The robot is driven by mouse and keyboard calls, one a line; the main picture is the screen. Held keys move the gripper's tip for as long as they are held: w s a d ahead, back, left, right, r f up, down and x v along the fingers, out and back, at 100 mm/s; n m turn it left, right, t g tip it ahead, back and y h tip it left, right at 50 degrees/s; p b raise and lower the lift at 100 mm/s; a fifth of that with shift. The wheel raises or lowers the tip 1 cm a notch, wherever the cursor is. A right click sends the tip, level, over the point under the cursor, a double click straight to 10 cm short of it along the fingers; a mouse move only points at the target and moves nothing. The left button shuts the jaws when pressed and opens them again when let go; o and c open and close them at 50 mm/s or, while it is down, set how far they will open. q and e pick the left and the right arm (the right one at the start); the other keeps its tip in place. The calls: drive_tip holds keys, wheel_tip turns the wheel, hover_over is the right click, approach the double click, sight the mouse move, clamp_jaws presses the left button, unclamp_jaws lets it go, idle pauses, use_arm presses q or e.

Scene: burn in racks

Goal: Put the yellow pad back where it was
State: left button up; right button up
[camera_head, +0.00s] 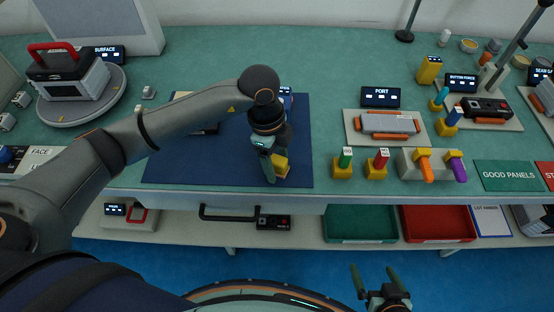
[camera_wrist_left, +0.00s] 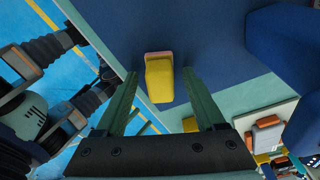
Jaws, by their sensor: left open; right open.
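The yellow pad (camera_head: 281,167) is a small yellow block near the front edge of the blue mat (camera_head: 225,160). In the left wrist view the yellow pad (camera_wrist_left: 159,82) has a pinkish strip along one end and lies over the blue mat. My left gripper (camera_head: 270,175) points down at the pad, which partly shows beside its fingers. In the left wrist view its two fingers (camera_wrist_left: 160,90) are apart, with the pad between and just beyond their tips; I see no finger contact. My right gripper (camera_head: 375,280) is open and empty, low in front of the bench.
Right of the mat stand a PORT sign (camera_head: 381,97), a tray with a grey and orange part (camera_head: 388,124), and several yellow-based holders with coloured tops (camera_head: 377,164). A green bin (camera_head: 360,224) and a red bin (camera_head: 437,223) sit on the lower shelf. Much of the mat is clear.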

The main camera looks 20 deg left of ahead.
use_arm(q)
wheel_tip(320, 180, up, 12)
drive_tip(key=a, duration=0.1)
drive_tip(key=shift+a, duration=0.35)
